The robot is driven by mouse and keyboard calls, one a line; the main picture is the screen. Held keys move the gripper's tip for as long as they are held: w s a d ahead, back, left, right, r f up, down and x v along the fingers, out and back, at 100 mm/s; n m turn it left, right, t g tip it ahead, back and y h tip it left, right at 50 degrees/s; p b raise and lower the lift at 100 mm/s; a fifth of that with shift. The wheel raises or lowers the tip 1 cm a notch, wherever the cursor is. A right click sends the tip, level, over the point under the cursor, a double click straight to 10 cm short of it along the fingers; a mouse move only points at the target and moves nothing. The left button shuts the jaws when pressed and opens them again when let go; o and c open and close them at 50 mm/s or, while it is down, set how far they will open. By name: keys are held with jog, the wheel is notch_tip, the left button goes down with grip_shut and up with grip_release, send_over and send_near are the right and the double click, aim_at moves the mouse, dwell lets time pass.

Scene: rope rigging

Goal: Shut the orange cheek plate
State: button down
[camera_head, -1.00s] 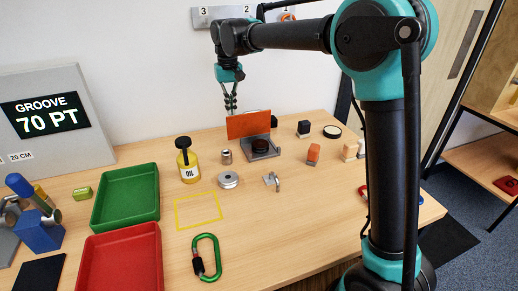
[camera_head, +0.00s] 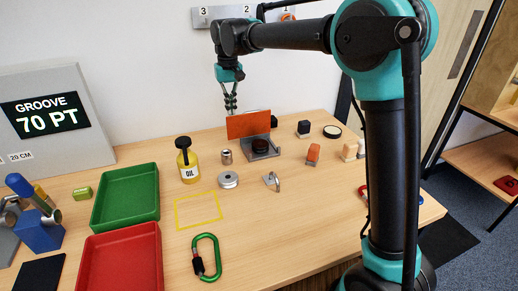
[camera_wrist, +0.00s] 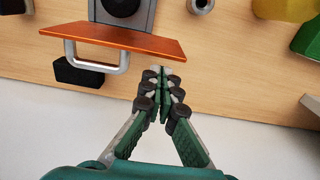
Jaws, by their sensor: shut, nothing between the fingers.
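The orange cheek plate (camera_head: 249,124) stands upright at the back edge of the grey block base (camera_head: 265,155), which carries a dark round sheave (camera_head: 260,146). In the wrist view the plate (camera_wrist: 125,40) shows nearly edge-on, with a metal U-shaped handle (camera_wrist: 97,69) on its wall-facing side. The sheave (camera_wrist: 122,6) lies beyond it, in the open. My gripper (camera_head: 231,108) is behind the plate on the wall side, near its left end in the head view. In the wrist view its fingertips (camera_wrist: 160,75) are together and empty, just beside the plate's end, with no clear contact.
A yellow oil bottle (camera_head: 187,162), a small metal cylinder (camera_head: 226,157) and a round silver disc (camera_head: 228,180) stand left of the block. Orange (camera_head: 313,153) and black (camera_head: 304,128) pieces stand to its right. The wall is close behind my gripper.

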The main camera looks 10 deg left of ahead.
jog(key=shift+f, duration=0.1)
jog(key=shift+f, duration=1.65)
jog(key=shift+s+d+f, duration=0.65)
jog(key=shift+s+d, duration=0.05)
jog(key=shift+s, duration=0.4)
jog(key=shift+s+d+f, duration=0.6)
jog(key=shift+s+d, duration=0.05)
jog(key=shift+s, duration=0.5)
jog(key=shift+s+d+f, duration=0.65)
jog(key=shift+s+d, duration=0.05)
jog(key=shift+s, duration=0.4)
notch_tip(320, 180, up, 7)
